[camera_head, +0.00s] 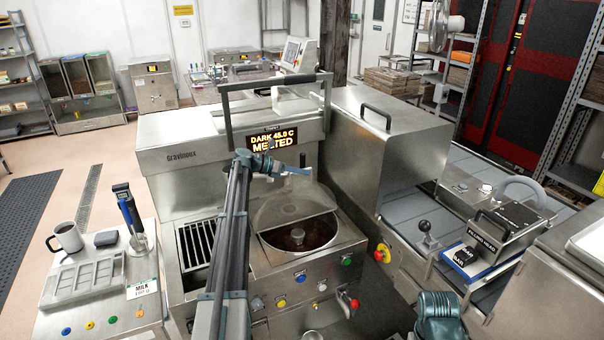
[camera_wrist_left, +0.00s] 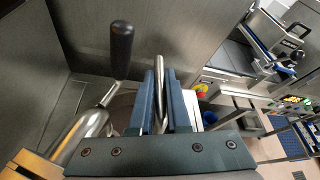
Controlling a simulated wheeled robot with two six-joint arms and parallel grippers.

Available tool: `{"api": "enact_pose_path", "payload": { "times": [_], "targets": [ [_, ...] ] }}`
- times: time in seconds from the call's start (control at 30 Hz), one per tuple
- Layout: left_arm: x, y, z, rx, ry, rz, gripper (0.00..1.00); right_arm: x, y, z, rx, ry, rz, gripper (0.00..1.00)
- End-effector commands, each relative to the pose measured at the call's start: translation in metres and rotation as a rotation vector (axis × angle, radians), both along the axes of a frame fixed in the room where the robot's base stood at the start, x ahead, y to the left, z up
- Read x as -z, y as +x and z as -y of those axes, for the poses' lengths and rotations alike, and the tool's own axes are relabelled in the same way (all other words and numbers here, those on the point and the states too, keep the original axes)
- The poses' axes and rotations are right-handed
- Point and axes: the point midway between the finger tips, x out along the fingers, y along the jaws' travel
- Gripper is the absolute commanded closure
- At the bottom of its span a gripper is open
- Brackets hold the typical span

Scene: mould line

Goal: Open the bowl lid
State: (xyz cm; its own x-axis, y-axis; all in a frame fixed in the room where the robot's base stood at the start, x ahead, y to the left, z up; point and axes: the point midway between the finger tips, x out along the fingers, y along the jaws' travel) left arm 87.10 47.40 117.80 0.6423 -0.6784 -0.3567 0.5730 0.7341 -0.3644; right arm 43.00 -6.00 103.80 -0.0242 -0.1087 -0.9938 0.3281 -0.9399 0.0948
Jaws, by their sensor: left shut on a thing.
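The bowl lid (camera_head: 297,203) is a pale grey disc, tilted up over the back of the round bowl (camera_head: 337,236) in the steel machine. Dark melted chocolate (camera_head: 318,230) and a grey knob (camera_head: 297,235) show at the front of the bowl. My left gripper (camera_head: 305,171) is at the lid's upper edge. In the left wrist view its blue fingers (camera_wrist_left: 164,95) are shut on a thin metal bar (camera_wrist_left: 160,72), which looks like the lid's handle. The join of bar and lid is hidden. Of my right arm, only a teal part shows at the lower right; no fingers show.
A black upright handle (camera_wrist_left: 121,45) stands close left of my left fingers in the wrist view. A grey frame (camera_head: 228,103) rises behind my arm. A steel hood (camera_head: 385,135) stands right of the bowl. Buttons (camera_head: 300,277) and a red-ended tap (camera_head: 353,302) line the front.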

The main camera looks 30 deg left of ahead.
Motion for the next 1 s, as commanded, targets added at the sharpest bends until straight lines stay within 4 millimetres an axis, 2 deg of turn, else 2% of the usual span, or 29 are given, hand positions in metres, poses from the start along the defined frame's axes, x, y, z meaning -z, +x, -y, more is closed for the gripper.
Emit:
{"api": "enact_pose_path", "payload": {
  "times": [0.43,0.47,0.6,0.63,1.0],
  "targets": [
    [0.0002,0.0008,-0.0016,-0.001,0.002,0.001,1.00,-0.0001,0.0000,0.0000,0.000,0.000,0.000,0.50],
    [0.0001,0.0009,-0.0016,-0.001,0.002,0.001,0.83,-0.0001,0.0000,0.0000,0.000,0.000,0.000,0.50],
    [0.0000,0.0009,-0.0014,-0.001,0.001,0.001,0.58,-0.0001,0.0000,0.0000,0.000,0.000,0.000,0.50],
    [0.0000,0.0009,-0.0014,-0.001,0.001,0.001,0.55,-0.0001,0.0000,0.0000,0.000,0.000,0.000,0.50],
    [-0.0037,-0.0034,-0.0057,-0.002,0.000,0.001,0.55,-0.0036,0.0000,0.0000,0.000,0.000,0.000,0.50]
  ]
}}
